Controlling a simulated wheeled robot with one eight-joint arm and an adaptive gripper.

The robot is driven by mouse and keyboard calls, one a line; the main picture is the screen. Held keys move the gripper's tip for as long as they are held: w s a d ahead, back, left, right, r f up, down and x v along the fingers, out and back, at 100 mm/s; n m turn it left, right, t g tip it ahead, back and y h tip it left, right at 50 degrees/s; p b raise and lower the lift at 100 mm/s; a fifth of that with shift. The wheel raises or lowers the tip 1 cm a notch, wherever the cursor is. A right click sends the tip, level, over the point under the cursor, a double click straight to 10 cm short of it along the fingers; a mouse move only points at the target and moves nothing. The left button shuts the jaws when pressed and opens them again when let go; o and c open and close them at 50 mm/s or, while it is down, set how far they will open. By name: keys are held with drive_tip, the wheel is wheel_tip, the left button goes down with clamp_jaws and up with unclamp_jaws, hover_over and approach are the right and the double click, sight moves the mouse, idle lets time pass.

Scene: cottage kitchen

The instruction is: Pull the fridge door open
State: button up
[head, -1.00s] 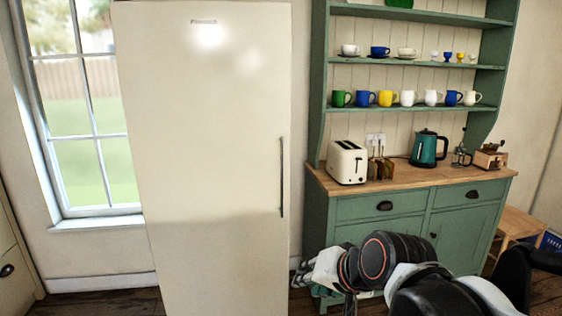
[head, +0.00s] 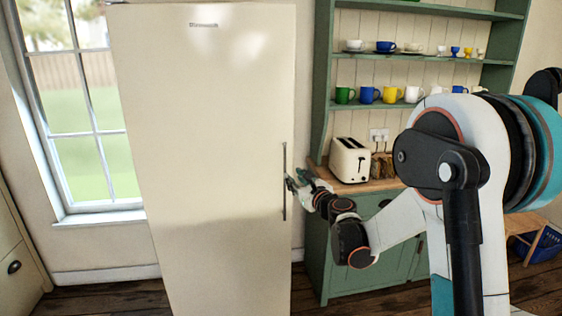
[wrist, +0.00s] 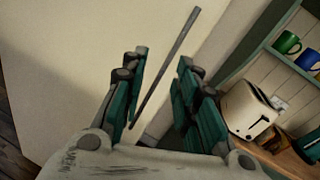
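The cream fridge door (head: 210,150) is closed and has a thin dark vertical handle (head: 284,182) near its right edge. My gripper (head: 292,184) is at the handle's height, close to its right side. In the wrist view my gripper (wrist: 160,95) is open, with teal-padded fingers spread apart. The handle (wrist: 168,62) shows as a slanted dark bar between the fingers and beyond them. The fingers do not close on it, and I cannot tell whether either one touches it.
A green dresser (head: 320,235) stands right of the fridge, close behind my arm. A cream toaster (head: 350,160) sits on its counter, with mugs on the shelves. A window (head: 85,120) is at the left. Some wooden floor (head: 85,300) shows at the lower left.

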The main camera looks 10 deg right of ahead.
drive_tip(key=w+f+m+b, duration=0.1)
drive_tip(key=w+m+b, duration=0.1)
drive_tip(key=w, duration=1.3)
drive_tip(key=shift+w+a+f+m+t+h, duration=0.3)
drive_tip(key=shift+a+m+h, duration=0.1)
drive_tip(key=shift+m, duration=0.2)
clamp_jaws()
